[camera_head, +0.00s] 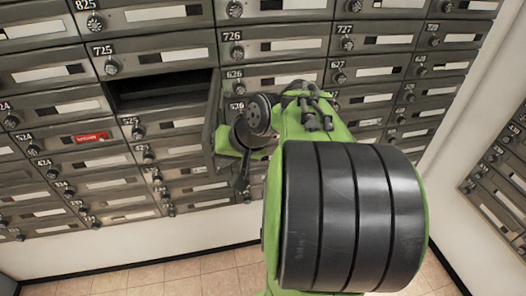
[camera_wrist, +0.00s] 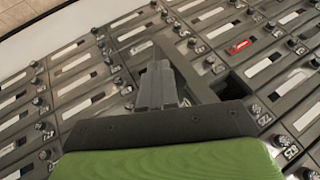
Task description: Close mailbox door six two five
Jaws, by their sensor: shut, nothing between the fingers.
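The open mailbox (camera_head: 160,91) directly below number 725 shows as a dark, empty-looking slot in the head view; by its place it is six two five. Its number is not readable. Its door (camera_head: 213,108) is swung outward from the slot's right side. In the wrist view the slot (camera_wrist: 236,84) is right of the fingers, and the door (camera_wrist: 194,72) stands edge-on between them. My gripper (camera_wrist: 158,80) is shut and empty, close beside the door's outer face; I cannot tell whether they touch. In the head view my wrist partly covers the door's lower end.
Rows of closed mailboxes with round dial locks surround the slot. One lower left carries a red label (camera_head: 91,137), also visible in the wrist view (camera_wrist: 240,47). Another mailbox bank (camera_head: 500,165) stands on the right wall. Tiled floor (camera_head: 190,275) shows below.

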